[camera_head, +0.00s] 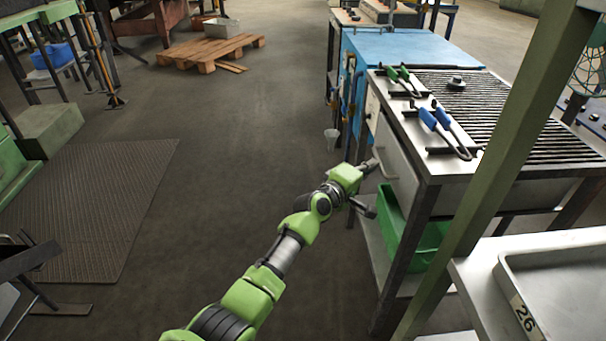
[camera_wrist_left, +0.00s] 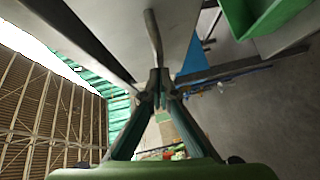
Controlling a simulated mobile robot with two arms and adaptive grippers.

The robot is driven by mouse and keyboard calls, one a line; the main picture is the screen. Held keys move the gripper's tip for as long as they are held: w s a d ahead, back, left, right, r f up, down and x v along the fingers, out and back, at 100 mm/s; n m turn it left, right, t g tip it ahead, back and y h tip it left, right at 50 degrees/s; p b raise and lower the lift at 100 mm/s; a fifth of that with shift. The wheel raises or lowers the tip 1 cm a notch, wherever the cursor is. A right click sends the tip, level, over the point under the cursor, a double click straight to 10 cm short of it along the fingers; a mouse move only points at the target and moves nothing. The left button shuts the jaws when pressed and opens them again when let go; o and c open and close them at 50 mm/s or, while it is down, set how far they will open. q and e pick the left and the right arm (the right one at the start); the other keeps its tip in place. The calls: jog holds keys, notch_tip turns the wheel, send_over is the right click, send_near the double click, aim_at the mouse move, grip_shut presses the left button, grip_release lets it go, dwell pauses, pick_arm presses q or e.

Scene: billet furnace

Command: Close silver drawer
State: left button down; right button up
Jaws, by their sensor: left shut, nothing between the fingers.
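The silver drawer (camera_head: 397,160) is set in the side of the metal workbench, under its top. Whether it stands out from the bench is hard to tell from this angle. My left gripper (camera_head: 370,166) is at the drawer's front, by its handle (camera_head: 381,163). In the left wrist view the fingers (camera_wrist_left: 159,76) are shut with nothing between them, and the curved handle (camera_wrist_left: 152,35) runs up from close by the fingertips. I cannot tell whether they touch. The pale drawer surface (camera_wrist_left: 183,25) shows behind the handle. My right gripper is not in view.
A green bin (camera_head: 393,225) sits on the shelf below the drawer. Green-handled tongs (camera_head: 402,78) and blue-handled tongs (camera_head: 440,125) lie on the slatted bench (camera_head: 480,95). A green post (camera_head: 510,150) stands in front at the right.

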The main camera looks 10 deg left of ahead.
pick_arm(q)
jog(key=v, duration=1.2)
